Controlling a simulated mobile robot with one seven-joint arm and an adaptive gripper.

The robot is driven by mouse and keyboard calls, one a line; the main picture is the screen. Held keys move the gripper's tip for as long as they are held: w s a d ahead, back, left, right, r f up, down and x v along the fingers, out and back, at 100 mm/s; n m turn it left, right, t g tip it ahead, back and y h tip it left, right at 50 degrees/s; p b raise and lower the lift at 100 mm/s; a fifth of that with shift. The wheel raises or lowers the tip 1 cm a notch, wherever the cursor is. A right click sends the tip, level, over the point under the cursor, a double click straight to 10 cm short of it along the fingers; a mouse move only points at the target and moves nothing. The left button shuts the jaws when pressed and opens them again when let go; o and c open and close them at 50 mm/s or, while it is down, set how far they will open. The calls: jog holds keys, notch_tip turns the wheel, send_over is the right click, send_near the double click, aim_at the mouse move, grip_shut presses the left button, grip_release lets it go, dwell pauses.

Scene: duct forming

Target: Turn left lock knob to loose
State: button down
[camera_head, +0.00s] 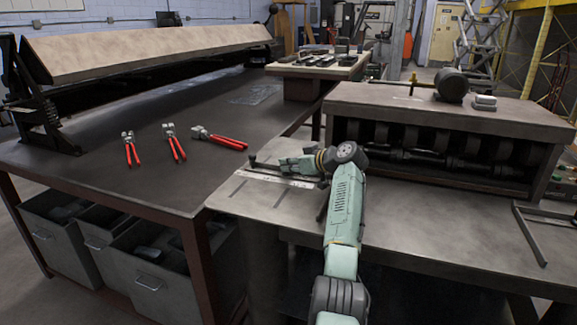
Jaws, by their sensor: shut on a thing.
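My gripper (284,163) is at the left part of the grey steel worktable of the slitting machine. It points left and is low over a pale marked scale strip (268,177) on the table top. It is shut at what seems to be the left lock knob, which is mostly hidden by the fingers. A thin dark bar with a small upright end (253,160) sticks out to the left of the fingers. The knob's turn angle cannot be made out.
Three red-handled tools (175,143) lie on the dark bench at left. A long sheet-metal brake (150,52) stands behind them. The roller machine housing (450,110) is right of my arm. An angled dark bar (530,236) sits at the table's right.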

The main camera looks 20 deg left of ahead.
jog(key=shift+f, duration=0.35)
jog(key=c, duration=1.7)
grip_release()
jog(key=shift+r, duration=0.1)
notch_tip(320, 180, up, 10)
jog(key=shift+c, duration=0.4)
